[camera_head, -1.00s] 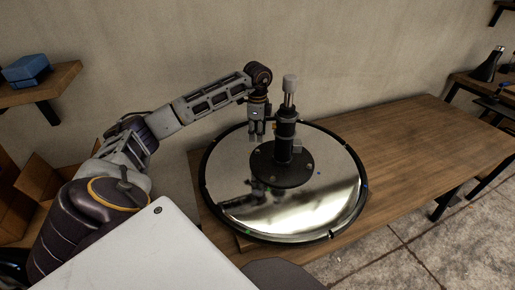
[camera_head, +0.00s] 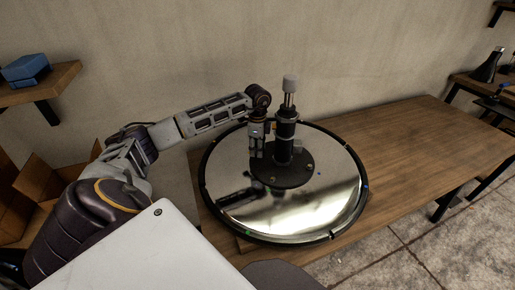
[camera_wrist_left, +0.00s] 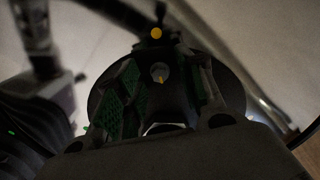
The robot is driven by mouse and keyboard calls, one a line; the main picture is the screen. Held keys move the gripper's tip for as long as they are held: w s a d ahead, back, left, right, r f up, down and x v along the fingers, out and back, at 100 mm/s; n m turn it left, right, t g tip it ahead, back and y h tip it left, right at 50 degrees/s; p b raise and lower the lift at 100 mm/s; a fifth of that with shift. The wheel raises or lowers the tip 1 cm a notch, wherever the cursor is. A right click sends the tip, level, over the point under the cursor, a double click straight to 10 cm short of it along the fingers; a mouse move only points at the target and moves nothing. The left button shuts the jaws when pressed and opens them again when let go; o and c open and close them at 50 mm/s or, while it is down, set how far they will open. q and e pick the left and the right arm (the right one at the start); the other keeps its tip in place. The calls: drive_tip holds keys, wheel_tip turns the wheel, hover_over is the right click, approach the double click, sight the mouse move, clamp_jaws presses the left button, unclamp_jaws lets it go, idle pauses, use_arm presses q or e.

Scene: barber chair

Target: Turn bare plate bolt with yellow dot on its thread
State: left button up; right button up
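The black round base plate (camera_head: 283,176) of the chair carries the upright column (camera_head: 286,130) and several small bolts. My left gripper (camera_head: 257,156) points down at the plate's back left edge, close beside the column. In the left wrist view, a round grey bolt (camera_wrist_left: 160,71) with a small yellow mark lies between the two fingers of the left gripper (camera_wrist_left: 162,88). The fingers stand apart with a gap around it, and the green pad of the left finger shows. A bright yellow-orange dot (camera_wrist_left: 156,33) shows beyond the bolt. My right gripper is out of view.
The plate sits on a large mirror-like disc (camera_head: 318,205) with a black rim, on a wooden table (camera_head: 430,140). The table's right part is clear. A wall stands behind. A shelf with a blue box (camera_head: 25,69) is at the left.

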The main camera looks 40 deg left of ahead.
use_arm(q)
clamp_jaws()
drive_tip(key=shift+m, duration=0.5)
